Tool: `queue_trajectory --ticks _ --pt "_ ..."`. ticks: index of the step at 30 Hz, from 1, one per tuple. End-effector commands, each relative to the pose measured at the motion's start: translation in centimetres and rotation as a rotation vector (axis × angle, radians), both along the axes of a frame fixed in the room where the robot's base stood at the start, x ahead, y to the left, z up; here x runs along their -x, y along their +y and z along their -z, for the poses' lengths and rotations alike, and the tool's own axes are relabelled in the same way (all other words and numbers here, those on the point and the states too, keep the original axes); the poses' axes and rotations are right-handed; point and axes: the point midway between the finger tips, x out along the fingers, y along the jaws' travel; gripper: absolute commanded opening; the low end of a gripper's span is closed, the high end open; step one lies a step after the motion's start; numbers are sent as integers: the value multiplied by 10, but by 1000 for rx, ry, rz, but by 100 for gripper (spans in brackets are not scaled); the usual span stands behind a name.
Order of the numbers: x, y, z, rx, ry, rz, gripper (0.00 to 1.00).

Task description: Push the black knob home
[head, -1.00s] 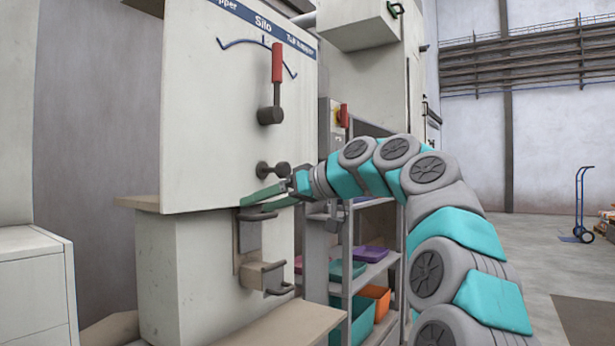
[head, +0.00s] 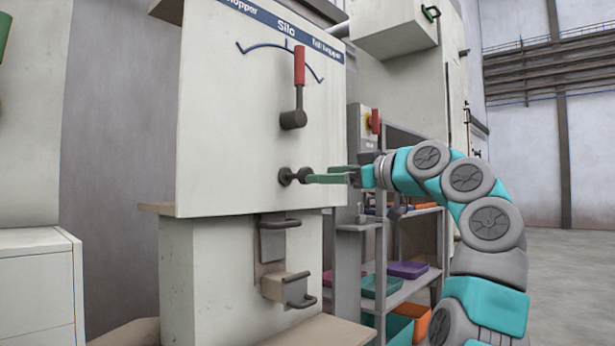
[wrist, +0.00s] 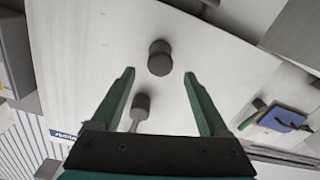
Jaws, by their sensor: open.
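The black knob (head: 286,176) sticks out from the white panel of the machine, below the red-handled lever. In the wrist view the knob (wrist: 160,58) lies ahead of the fingertips, roughly midway between them. My gripper (head: 312,177) is level with the knob in the head view, with its green fingers pointing at the panel. In the wrist view the gripper (wrist: 158,75) is open and empty, its two fingers spread apart. In the head view the fingertips overlap the knob's outer end, and I cannot tell whether they touch it.
The red-handled lever (head: 299,72) stands above the knob under a curved scale. A clamp with handles (head: 285,290) sits below the panel. A shelf with coloured bins (head: 408,270) stands to the right. A grey box with a red switch (head: 374,121) is beside the panel.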

Motion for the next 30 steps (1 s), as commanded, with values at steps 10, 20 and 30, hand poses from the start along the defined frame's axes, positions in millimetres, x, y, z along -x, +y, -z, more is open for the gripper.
queue_trajectory --ticks 10,20,30 --pt "-32 41 -2 0 2 0 78" --pt "-40 51 1 0 3 1 78" --pt "-40 51 1 0 2 0 47"
